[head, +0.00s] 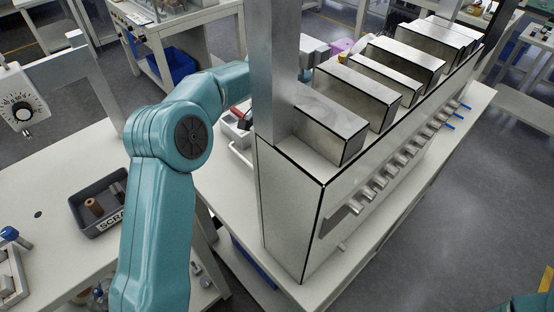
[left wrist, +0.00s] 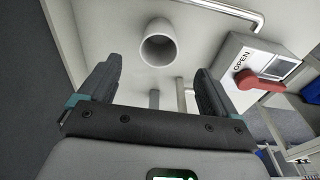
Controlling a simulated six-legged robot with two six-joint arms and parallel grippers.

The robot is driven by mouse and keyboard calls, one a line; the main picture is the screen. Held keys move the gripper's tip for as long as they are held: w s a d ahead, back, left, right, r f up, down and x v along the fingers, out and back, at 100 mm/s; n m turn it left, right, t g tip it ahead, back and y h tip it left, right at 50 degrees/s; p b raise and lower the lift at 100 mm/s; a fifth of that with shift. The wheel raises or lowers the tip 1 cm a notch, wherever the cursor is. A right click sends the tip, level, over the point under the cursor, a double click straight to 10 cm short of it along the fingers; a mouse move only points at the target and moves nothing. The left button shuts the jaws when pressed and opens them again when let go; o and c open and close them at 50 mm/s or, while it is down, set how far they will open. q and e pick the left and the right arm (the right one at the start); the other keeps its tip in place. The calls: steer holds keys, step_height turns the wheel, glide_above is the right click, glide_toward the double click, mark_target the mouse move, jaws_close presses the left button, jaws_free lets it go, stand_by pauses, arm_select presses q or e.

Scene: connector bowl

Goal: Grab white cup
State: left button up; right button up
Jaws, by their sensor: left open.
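The white cup (left wrist: 158,52) shows in the left wrist view on a pale surface, with its round open mouth facing my camera. My left gripper (left wrist: 157,75) is open and empty. Its two dark fingers are spread apart, and the cup appears between and beyond their tips, with a gap. In the head view my left arm comes in from the left and passes behind a metal column, which hides most of its far end. I cannot make out the cup in the head view. My right gripper is not in view.
In the left wrist view a box marked OPEN (left wrist: 262,65) with a red handle (left wrist: 258,82) stands right of the cup. A metal bar (left wrist: 225,10) runs above. In the head view a metal machine (head: 300,205) with its column (head: 275,70) stands close beside my arm. A dark SCRAP tray (head: 88,210) lies left.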

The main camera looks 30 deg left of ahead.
arm_select(q)
steer(key=f, duration=0.2)
steer(key=f+p, duration=0.1)
steer(key=f, duration=0.2)
steer(key=w+f+p, duration=0.1)
steer(key=f, duration=0.2)
steer(key=shift+d+f, duration=0.25)
steer(key=shift+d, duration=0.1)
steer(key=shift+w+a+f, duration=0.1)
steer(key=shift+f, duration=0.15)
steer(key=c, duration=1.1)
